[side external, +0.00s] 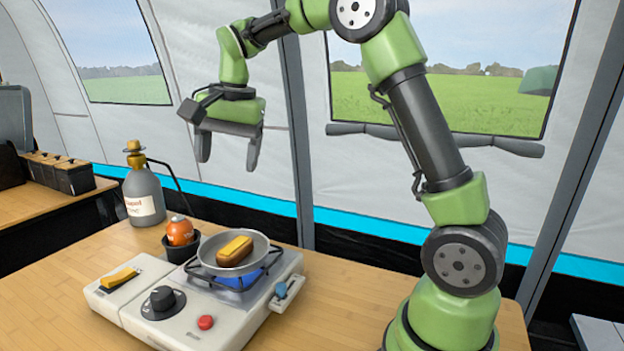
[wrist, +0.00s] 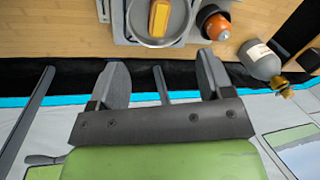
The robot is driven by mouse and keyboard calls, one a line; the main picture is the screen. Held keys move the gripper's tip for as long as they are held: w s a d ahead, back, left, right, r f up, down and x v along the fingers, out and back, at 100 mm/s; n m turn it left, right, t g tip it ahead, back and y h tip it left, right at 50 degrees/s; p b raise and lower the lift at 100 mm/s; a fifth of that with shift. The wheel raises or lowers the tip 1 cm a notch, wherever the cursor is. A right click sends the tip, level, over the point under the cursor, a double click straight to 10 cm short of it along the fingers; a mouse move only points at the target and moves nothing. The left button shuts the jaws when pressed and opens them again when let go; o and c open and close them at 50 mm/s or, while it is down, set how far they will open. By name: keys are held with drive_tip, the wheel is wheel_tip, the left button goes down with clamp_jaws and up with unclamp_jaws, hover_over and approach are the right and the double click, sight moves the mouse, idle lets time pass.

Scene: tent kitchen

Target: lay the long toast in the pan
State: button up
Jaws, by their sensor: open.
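The long toast (side external: 235,251), a brown bar with a yellow top, lies in the round grey pan (side external: 261,243). The toast (wrist: 159,18) and the pan (wrist: 182,32) also show at the top of the wrist view, the pan cut off by the picture edge. The pan stands on the burner of a white camp stove (side external: 190,327). My gripper (side external: 228,165) is open and empty, well above the pan and apart from it. In the wrist view, my gripper (wrist: 162,60) shows two spread fingers with nothing between them.
An orange ball-like thing (side external: 180,231) sits in a black cup (side external: 182,250) behind the stove. A grey bottle (side external: 145,197) with a brass top stands further back. A yellow piece (side external: 119,278) lies on the stove's left end. The wooden table (side external: 330,300) is clear to the right.

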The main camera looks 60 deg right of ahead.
drive_tip(key=s+a+r+n+t, duration=0.3)
drive_tip(key=s+a+r+n, duration=0.2)
drive_tip(key=s, duration=0.5)
drive_tip(key=s+a+f+n+t+y, duration=0.1)
drive_tip(key=s+a+f+n+t, duration=0.1)
drive_tip(key=s, duration=0.8)
drive_tip(key=a+f+n, duration=0.1)
drive_tip(key=a+n, duration=0.1)
drive_tip(key=shift+s+f+n+y, duration=0.15)
drive_tip(key=shift+s+n+y, duration=0.25)
drive_tip(key=shift+d, duration=0.1)
